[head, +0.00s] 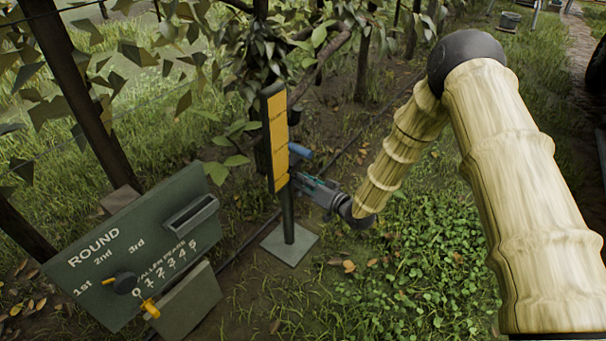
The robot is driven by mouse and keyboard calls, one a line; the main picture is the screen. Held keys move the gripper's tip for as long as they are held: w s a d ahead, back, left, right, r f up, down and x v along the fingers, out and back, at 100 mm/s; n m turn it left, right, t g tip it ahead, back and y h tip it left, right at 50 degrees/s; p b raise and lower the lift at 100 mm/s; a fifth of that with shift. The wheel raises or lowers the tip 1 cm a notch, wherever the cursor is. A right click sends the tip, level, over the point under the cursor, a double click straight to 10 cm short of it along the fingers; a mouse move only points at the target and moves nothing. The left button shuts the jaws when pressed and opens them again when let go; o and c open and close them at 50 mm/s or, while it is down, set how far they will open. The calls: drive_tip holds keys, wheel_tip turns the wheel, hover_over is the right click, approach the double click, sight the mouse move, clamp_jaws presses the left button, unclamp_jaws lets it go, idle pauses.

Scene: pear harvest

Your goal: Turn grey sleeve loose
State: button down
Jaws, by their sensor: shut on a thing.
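A yellow-faced panel in a dark frame (277,140) stands upright on a post with a square grey base plate (289,245). A blue cylinder (300,151) sticks out from its right side. My gripper (299,181) reaches in from the right, just below the blue cylinder, and its fingers are closed at the panel's lower right edge. The grey sleeve is small and mostly hidden between the fingers, so its outline and any turn of it cannot be made out.
A green board (130,245) marked ROUND, with a black knob (125,283), a yellow knob (150,308) and a slotted box (191,215), stands at the lower left. Leafy branches (290,45) hang above the panel. Low plants (420,270) cover the ground at right.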

drive_tip(key=m+p, duration=0.2)
drive_tip(key=p, duration=0.1)
drive_tip(key=shift+w+d+r, duration=0.1)
drive_tip(key=shift+w+d, duration=0.15)
drive_tip(key=shift+d, duration=0.15)
drive_tip(key=m+p, duration=0.1)
drive_tip(key=m+g, duration=0.1)
drive_tip(key=shift+w+d+f+m+p, duration=0.1)
drive_tip(key=shift+f+m+p, duration=0.15)
drive_tip(key=shift+m+p, duration=0.15)
drive_tip(key=shift+f+m+g+y+p, duration=0.15)
drive_tip(key=shift+f+m+g+p, duration=0.2)
drive_tip(key=shift+m, duration=0.8)
drive_tip(key=shift+f+m+g+y+p, duration=0.15)
drive_tip(key=shift+f+m+g+p, duration=0.15)
drive_tip(key=shift+m, duration=0.85)
drive_tip(key=c, duration=1.3)
unclamp_jaws()
drive_tip(key=shift+f, duration=0.1)
drive_tip(key=shift+a, duration=0.2)
